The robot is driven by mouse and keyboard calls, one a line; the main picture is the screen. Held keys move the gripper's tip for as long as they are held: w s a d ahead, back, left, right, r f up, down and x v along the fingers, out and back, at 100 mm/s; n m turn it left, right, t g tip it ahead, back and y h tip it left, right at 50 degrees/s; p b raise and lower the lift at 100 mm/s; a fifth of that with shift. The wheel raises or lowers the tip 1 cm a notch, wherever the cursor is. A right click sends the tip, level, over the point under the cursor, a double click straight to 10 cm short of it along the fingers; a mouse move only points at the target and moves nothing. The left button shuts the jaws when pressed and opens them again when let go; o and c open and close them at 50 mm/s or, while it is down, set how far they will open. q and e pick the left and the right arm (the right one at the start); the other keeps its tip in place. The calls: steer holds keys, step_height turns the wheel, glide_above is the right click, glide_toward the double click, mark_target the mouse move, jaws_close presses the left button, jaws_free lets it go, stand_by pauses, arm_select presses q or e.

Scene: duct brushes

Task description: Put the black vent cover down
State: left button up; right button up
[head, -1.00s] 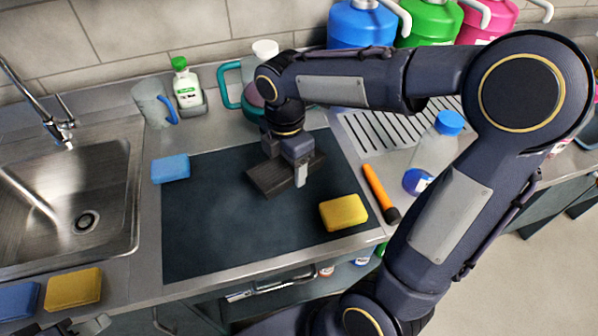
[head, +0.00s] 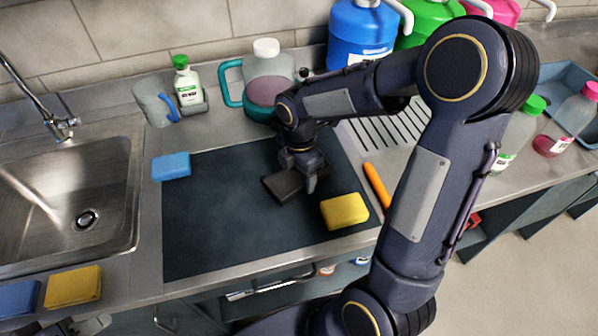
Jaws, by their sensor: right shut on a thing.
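The black vent cover (head: 281,187) is a dark flat piece low over the dark mat (head: 215,225), left of the yellow sponge. I cannot tell whether it touches the mat. My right gripper (head: 309,184) is shut on it, and the wrist above hides its far part. My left gripper (head: 85,325) shows only in part at the bottom left edge, so its jaws cannot be read.
A yellow sponge (head: 344,211) lies close to the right gripper. A blue sponge (head: 171,166) is at the mat's left edge. An orange-handled tool (head: 376,186) lies right of the mat. A teal jug (head: 266,85) stands behind. The mat's left and front are clear.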

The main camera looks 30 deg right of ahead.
mark_target(299, 173)
steer(key=shift+f, duration=0.15)
steer(key=o, duration=1.2)
steer(key=shift+c, duration=0.2)
step_height(299, 173, up, 12)
steer(key=p, duration=0.1)
steer(key=s+a+m+t+y, duration=0.2)
steer(key=s+m, duration=0.6)
steer(key=m, duration=0.2)
steer(key=s+a+m+t+y, duration=0.1)
steer(key=s+a+m+t, duration=0.1)
steer(key=s+m, duration=0.7)
steer(key=m+t, duration=0.1)
steer(key=m, duration=0.1)
steer(key=shift+f+m+t+y, duration=0.3)
steer(key=shift+f+y, duration=0.05)
steer(key=shift+y, duration=0.05)
steer(key=shift+a, duration=0.1)
